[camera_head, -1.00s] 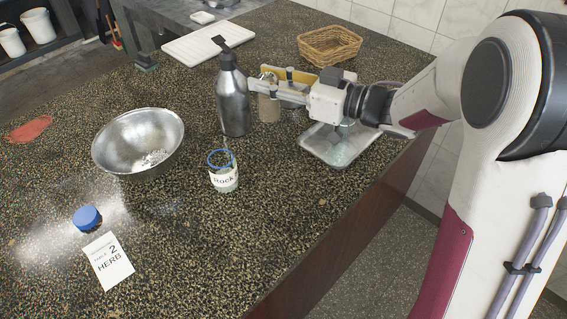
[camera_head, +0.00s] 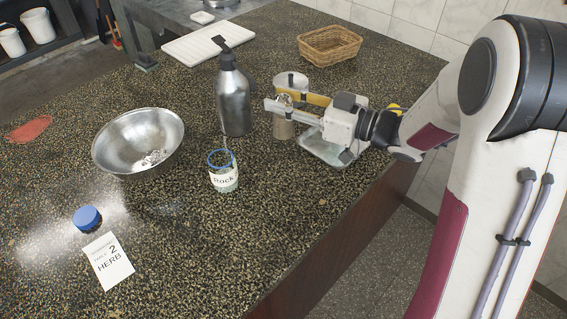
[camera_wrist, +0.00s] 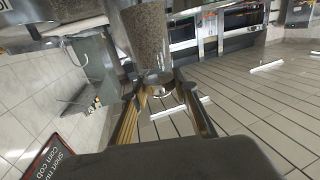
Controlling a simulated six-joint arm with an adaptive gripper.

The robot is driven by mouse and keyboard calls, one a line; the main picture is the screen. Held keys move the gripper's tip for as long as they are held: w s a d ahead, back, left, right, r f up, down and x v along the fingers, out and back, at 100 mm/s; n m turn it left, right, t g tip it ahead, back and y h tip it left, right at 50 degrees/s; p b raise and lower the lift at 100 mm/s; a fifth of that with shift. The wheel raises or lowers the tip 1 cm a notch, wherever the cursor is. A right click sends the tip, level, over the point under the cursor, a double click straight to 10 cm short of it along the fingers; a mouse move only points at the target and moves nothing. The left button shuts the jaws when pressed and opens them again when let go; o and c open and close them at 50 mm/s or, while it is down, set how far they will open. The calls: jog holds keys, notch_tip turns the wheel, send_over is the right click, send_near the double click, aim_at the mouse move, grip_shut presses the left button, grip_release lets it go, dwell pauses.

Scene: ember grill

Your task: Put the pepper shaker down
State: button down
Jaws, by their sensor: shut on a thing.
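My gripper (camera_head: 284,103) is shut on the pepper shaker (camera_head: 284,128), a clear container with grey-brown speckled contents and a metallic top. The shaker is upright in the head view, right of the steel bottle, over the counter. I cannot tell whether its base touches the counter. In the wrist view the shaker (camera_wrist: 149,38) shows between the two yellowish fingers of my gripper (camera_wrist: 160,92), with its far end hidden by the frame edge.
A steel bottle (camera_head: 234,105) stands close left of the shaker. A metal tray (camera_head: 318,150) lies right, below my wrist. A white round container (camera_head: 291,78) is behind. A labelled jar (camera_head: 223,176), steel bowl (camera_head: 112,151) and wicker basket (camera_head: 330,47) stand around.

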aim_at(293, 126)
jog(key=shift+f, duration=3.15)
jog(key=shift+f, duration=1.85)
jog(key=shift+f, duration=0.1)
jog(key=c, duration=1.6)
grip_release()
jog(key=shift+d, duration=0.1)
jog(key=shift+v, duration=5.9)
